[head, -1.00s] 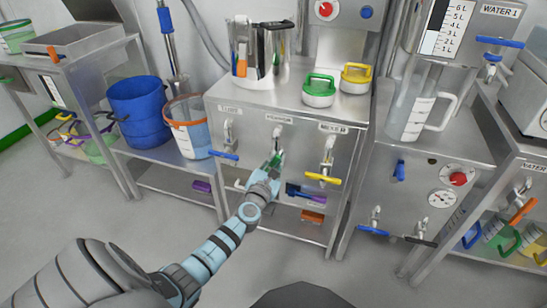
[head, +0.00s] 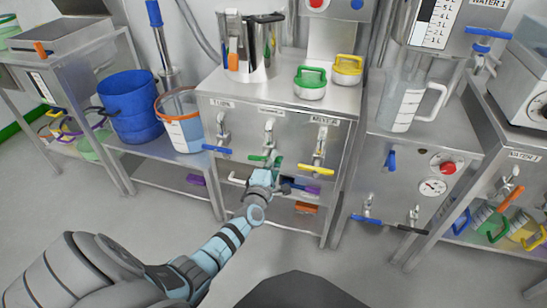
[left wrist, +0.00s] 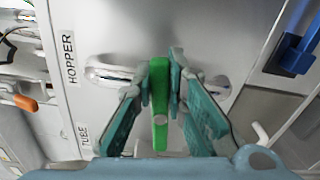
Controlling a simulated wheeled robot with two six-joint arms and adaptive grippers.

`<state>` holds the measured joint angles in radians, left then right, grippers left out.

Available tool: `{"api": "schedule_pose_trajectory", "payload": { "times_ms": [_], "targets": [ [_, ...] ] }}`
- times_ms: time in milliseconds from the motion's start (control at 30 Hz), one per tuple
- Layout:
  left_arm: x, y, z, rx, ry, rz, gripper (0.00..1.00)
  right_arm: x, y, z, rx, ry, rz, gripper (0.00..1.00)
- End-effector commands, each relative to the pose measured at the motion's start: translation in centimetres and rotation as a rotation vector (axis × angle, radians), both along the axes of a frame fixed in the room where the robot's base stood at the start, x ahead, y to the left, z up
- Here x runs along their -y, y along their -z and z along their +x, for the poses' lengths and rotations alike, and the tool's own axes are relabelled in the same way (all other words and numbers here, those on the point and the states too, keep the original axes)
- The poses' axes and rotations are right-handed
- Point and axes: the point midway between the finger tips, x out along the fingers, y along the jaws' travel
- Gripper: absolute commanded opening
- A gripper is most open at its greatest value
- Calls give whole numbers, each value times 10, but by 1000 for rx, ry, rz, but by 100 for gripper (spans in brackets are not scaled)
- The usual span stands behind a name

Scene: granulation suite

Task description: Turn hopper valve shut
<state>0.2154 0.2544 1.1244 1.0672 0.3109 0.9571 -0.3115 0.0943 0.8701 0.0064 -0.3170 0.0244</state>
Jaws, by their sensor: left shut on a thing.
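The hopper valve is the middle of three valves on the steel cabinet front, with a metal body (head: 269,128) and a green handle (head: 257,158). The handle lies roughly level, crosswise to the upright valve body. In the left wrist view the green handle (left wrist: 159,120) runs between the teal fingers, and the HOPPER label (left wrist: 69,59) is beside it. My left gripper (head: 275,165) is shut on the handle; its fingertips also show in the left wrist view (left wrist: 163,75). They partly hide the handle in the head view. My right gripper is not in view.
A blue-handled valve (head: 217,150) is to the left and a yellow-handled valve (head: 317,170) close to the right. A shelf below holds an orange item (head: 306,208). A steel pitcher (head: 249,50) and green-lidded jar (head: 310,83) stand on top. The floor in front is clear.

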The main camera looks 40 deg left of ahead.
Motion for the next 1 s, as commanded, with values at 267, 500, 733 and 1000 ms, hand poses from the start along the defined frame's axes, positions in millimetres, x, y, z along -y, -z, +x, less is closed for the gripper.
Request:
{"api": "schedule_pose_trajectory", "payload": {
  "times_ms": [267, 500, 733, 1000],
  "targets": [
    [1, 6, 0, -48, 1, 128, 0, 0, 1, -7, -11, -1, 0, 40],
    [1, 8, 0, -64, 1, 175, 0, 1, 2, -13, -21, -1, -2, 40],
    [1, 8, 0, -67, 1, 180, 0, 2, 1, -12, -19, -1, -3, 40],
    [1, 8, 0, -67, 1, 180, 28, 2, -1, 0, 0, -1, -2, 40]
  ]
}}
